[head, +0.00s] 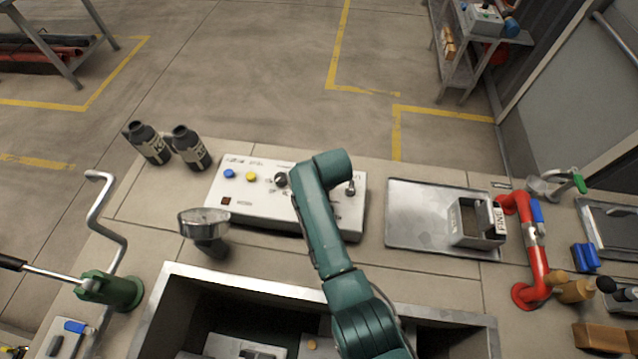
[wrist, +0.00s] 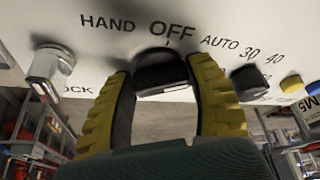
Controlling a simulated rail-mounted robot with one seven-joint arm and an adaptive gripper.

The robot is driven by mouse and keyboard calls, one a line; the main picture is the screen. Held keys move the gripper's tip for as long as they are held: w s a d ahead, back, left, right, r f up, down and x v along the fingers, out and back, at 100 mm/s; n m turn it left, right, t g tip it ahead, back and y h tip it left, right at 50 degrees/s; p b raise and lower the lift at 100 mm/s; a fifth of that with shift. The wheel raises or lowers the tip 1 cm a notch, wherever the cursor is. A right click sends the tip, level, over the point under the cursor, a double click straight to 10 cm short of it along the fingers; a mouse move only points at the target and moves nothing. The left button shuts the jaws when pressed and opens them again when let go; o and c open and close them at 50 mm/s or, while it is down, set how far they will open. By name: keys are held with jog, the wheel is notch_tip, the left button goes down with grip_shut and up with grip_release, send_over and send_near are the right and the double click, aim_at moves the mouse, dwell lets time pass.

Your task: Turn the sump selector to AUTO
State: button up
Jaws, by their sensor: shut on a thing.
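The sump selector is a black knob (wrist: 162,74) below the word OFF in the wrist view, with HAND to the left and AUTO to the right. My gripper (wrist: 163,68) has its two yellow fingers shut on the knob, one on each side. The knob appears to line up roughly with OFF; its pointer is not clear. In the head view the white control panel (head: 235,208) stands on the bench, and my arm hides the selector and my fingers.
Beside the selector, a metal key-like part (wrist: 52,72) and a smaller black knob (wrist: 248,82) rise from the panel. Blue (head: 229,173) and yellow (head: 251,176) buttons sit at its left end. A metal tray (head: 415,215) lies to the right.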

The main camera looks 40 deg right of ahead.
jog(key=o, duration=1.2)
jog(key=v, duration=1.2)
